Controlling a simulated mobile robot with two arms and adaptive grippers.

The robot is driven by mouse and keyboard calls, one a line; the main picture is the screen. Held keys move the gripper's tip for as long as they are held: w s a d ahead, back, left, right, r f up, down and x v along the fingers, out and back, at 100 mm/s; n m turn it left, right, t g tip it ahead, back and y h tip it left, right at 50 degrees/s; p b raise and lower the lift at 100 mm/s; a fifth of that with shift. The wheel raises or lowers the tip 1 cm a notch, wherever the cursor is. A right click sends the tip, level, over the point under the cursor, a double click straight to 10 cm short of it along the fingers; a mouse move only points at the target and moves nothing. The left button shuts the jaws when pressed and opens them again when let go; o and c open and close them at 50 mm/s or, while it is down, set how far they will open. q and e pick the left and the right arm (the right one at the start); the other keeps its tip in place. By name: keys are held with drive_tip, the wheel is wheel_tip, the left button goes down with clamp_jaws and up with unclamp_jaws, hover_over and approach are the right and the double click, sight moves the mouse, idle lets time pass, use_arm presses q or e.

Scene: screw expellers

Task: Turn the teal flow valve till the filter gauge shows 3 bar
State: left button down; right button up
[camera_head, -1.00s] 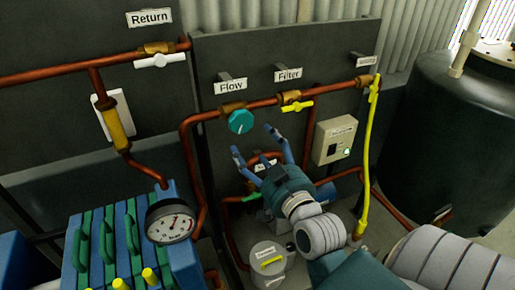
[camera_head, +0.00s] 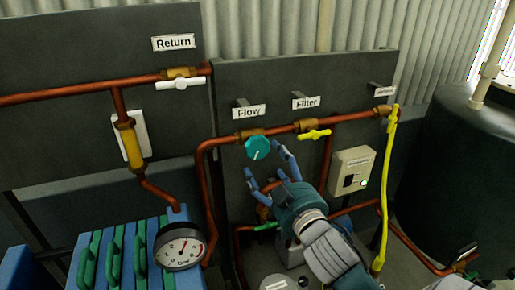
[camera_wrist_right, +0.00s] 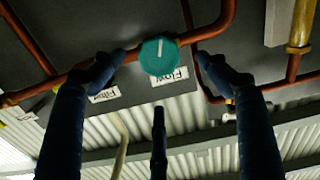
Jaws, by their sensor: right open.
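The teal flow valve (camera_head: 257,148) is a round knob with a white pointer line, on the copper pipe under the Flow label (camera_head: 249,112). My right gripper (camera_head: 264,158) is open, its blue fingers spread just below and right of the knob. In the right wrist view the knob (camera_wrist_right: 159,57) shows between the two outer fingers (camera_wrist_right: 158,66), with no clear contact. A round white gauge (camera_head: 179,246) marked bar stands at lower left; its needle points up and right, but the numbers are too small to read surely. My left gripper is not in view.
A yellow-handled valve (camera_head: 314,135) sits right of the knob under the Filter label (camera_head: 306,102). A white-handled valve (camera_head: 181,83) is at upper left. A dark tank (camera_head: 455,150) stands far right.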

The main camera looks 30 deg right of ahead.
sight(259, 148)
drive_tip(key=p+x, duration=0.2)
drive_tip(key=x, duration=0.7)
drive_tip(key=shift+r+p, duration=0.1)
drive_tip(key=shift+p, duration=0.3)
drive_tip(key=shift+w, duration=0.25)
drive_tip(key=shift+c, duration=0.3)
